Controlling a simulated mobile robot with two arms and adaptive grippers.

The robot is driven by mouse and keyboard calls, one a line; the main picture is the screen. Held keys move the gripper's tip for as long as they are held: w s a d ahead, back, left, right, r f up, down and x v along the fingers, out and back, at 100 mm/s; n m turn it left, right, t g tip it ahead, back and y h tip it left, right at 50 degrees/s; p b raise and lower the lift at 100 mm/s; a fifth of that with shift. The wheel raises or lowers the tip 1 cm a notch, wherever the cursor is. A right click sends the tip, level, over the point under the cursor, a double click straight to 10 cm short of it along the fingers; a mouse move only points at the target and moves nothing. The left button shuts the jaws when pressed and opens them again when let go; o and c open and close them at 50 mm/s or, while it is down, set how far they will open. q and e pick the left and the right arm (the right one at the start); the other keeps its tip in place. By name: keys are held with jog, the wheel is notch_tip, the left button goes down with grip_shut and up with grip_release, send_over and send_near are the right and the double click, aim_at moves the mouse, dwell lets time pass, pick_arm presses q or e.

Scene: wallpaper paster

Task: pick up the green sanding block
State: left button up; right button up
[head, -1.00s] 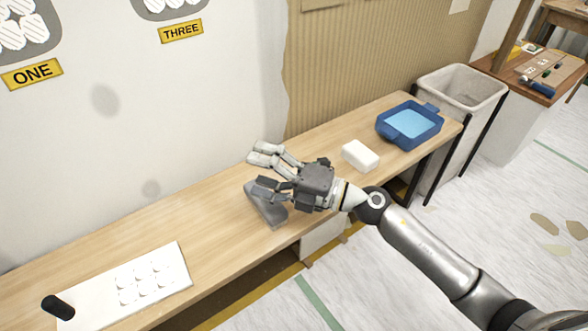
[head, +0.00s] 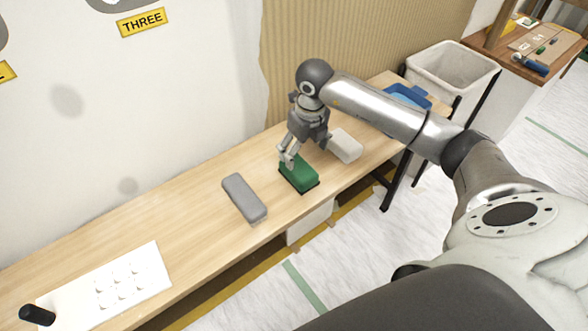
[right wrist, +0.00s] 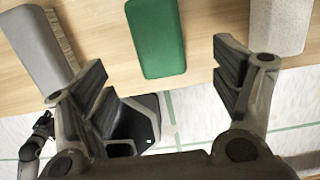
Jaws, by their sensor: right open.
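The green sanding block (head: 300,174) lies on the wooden bench in the head view, between a grey brush-like block and a white block. My right gripper (head: 287,160) is just above and behind the green block, pointing down, and partly covers it. In the right wrist view, the green block (right wrist: 157,38) lies beyond the open fingers (right wrist: 172,88), between their two lines. The fingers are empty, and I see no contact.
The grey block (head: 244,198) lies left of the green one, and the white block (head: 345,146) lies close on its right. A blue tray (head: 408,96) is farther right, partly behind my arm. A white sheet (head: 115,287) lies at the left. Bare bench (head: 190,212) lies between.

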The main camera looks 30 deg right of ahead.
aim_at(299, 167)
jog(key=f, duration=0.5)
jog(key=shift+w, duration=0.3)
jog(key=f, duration=0.2)
jog(key=w+f+b, duration=0.1)
jog(key=f, duration=0.1)
jog(key=shift+a+f, duration=0.15)
jog(key=shift+f, duration=0.15)
jog(key=c, duration=1.2)
pick_arm(q)
jog(key=w+r, duration=0.2)
jog(key=shift+w+d+r, duration=0.1)
jog(key=shift+r, duration=0.2)
pick_arm(e)
jog(key=shift+o, duration=0.2)
jog(key=shift+r, duration=0.3)
pick_arm(q)
jog(key=s+f, duration=0.1)
jog(key=s+f+p, duration=0.1)
jog(key=shift+s+f, duration=0.15)
jog(key=shift+f, duration=0.15)
pick_arm(e)
notch_tip(299, 167, up, 10)
jog(key=shift+f, duration=0.25)
